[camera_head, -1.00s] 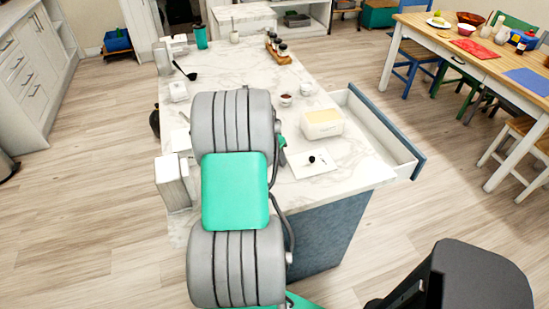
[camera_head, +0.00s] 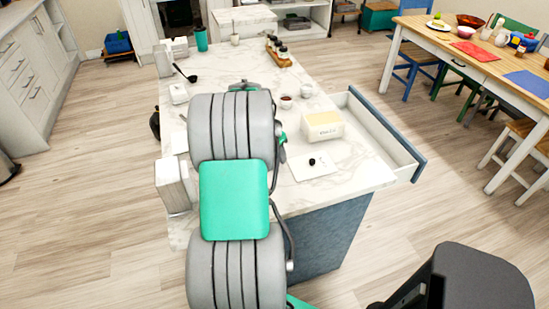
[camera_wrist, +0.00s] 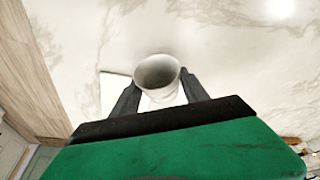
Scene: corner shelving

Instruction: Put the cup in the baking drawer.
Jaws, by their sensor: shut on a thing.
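A white cup (camera_wrist: 157,75) shows in the wrist view with its open rim toward the camera. My gripper (camera_wrist: 160,92) is shut on it, with one dark finger on each side. In the head view my arm hides the gripper and the cup. A drawer (camera_head: 383,132) with a blue front stands open at the right side of the marble-topped island (camera_head: 345,173). Its pale inside shows partly, and I see nothing in that part.
On the island are a cream box (camera_head: 323,126), a white board (camera_head: 313,166) with a small dark item, two small bowls (camera_head: 286,102), a bottle rack (camera_head: 279,52), a ladle (camera_head: 186,74) and a green tumbler (camera_head: 201,39). A dining table (camera_head: 470,55) stands at the right.

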